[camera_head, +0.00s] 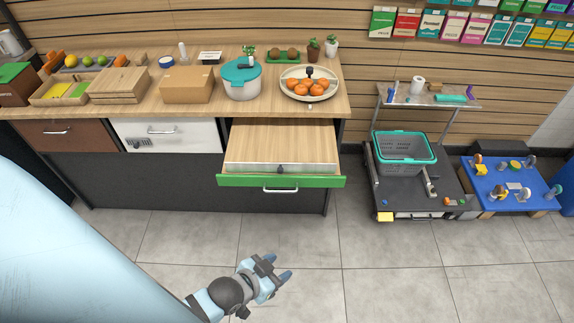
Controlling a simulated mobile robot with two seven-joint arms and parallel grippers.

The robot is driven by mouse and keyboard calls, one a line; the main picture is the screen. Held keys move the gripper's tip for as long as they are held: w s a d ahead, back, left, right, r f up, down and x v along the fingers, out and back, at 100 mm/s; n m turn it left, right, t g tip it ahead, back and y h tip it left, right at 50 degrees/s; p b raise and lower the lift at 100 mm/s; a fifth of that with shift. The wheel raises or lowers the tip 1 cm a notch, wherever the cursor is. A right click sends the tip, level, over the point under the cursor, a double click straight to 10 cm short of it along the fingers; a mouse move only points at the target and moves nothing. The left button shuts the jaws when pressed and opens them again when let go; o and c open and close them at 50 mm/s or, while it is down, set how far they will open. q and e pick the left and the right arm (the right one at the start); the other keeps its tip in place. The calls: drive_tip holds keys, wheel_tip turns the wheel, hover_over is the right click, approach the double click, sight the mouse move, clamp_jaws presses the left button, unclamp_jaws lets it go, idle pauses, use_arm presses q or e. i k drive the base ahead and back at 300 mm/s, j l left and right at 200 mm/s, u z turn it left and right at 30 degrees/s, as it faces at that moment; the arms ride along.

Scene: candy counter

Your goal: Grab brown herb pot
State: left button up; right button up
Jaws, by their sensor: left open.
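A small brown herb pot (313,54) with a green plant stands upright at the back right of the wooden counter (200,105). A white pot (331,49) with a plant stands just to its right. My left gripper (283,268) is low over the floor tiles, in front of the counter and far from the brown pot. It is open and holds nothing that I can see. My right gripper is out of the picture.
A green-fronted drawer (281,181) is pulled out of the counter. A bowl of oranges (298,92) is in front of the pots, with a teal-lidded pot (242,87) to its left. A dark cart (415,191) with a crate stands right. Floor in front is clear.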

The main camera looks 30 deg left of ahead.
sight(313, 49)
drive_tip(key=u, duration=0.5)
drive_tip(key=i+l+u, duration=0.1)
drive_tip(key=u, duration=0.35)
drive_tip(key=i+l+u, duration=0.1)
drive_tip(key=u, duration=0.4)
drive_tip(key=l+u, duration=0.3)
drive_tip(key=u, duration=0.15)
drive_tip(key=l+u, duration=0.3)
drive_tip(key=l, duration=0.2)
drive_tip(key=l+u, duration=0.3)
drive_tip(key=l, duration=0.8)
drive_tip(key=k+l+u, duration=0.15)
drive_tip(key=l, duration=1)
drive_tip(key=k+u, duration=0.05)
